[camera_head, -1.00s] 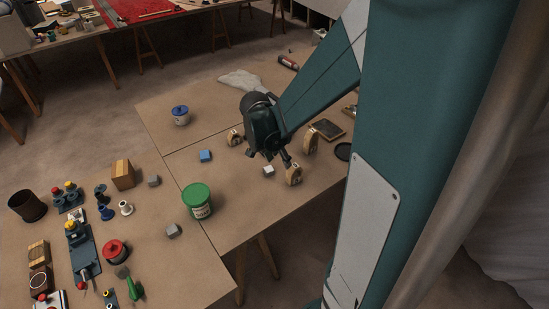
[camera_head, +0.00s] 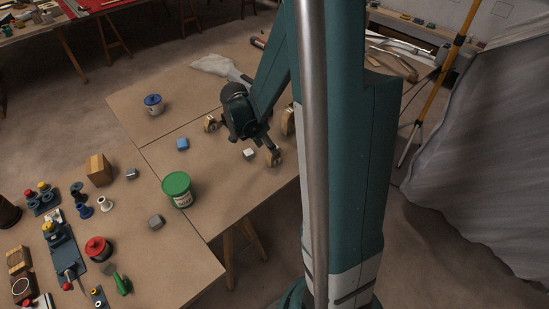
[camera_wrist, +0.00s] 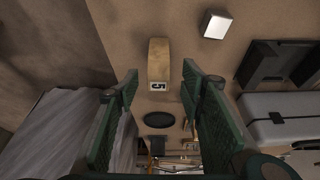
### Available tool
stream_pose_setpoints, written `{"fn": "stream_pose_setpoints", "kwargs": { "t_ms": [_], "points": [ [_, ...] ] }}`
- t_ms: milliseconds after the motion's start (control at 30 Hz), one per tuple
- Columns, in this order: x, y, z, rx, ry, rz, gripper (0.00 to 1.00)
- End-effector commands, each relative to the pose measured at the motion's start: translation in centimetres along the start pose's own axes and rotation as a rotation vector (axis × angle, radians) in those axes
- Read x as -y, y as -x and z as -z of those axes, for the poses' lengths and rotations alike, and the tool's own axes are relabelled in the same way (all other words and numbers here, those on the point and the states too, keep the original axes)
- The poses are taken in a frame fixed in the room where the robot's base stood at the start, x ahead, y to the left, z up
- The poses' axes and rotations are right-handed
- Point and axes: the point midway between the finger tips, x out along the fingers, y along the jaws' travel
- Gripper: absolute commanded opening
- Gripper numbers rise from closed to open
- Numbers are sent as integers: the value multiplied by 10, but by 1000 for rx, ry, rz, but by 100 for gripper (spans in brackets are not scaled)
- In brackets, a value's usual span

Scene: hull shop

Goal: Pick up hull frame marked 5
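A whitish cube (camera_head: 249,154) lies close beside the frame. Other wooden frames stand nearby, one to the left (camera_head: 210,124) and one behind (camera_head: 288,121). A green-lidded tub (camera_head: 177,189) and a blue block (camera_head: 182,144) stand farther left. The table edge is close.

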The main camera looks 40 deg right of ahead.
Motion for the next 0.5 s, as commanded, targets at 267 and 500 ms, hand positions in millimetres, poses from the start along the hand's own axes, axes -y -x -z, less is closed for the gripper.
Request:
{"fn": "stream_pose_setpoints", "kwargs": {
  "t_ms": [267,500],
  "points": [
    [0,-19,0,0,0,0,39],
    [0,-24,1,0,1,0,39]
  ]
}}
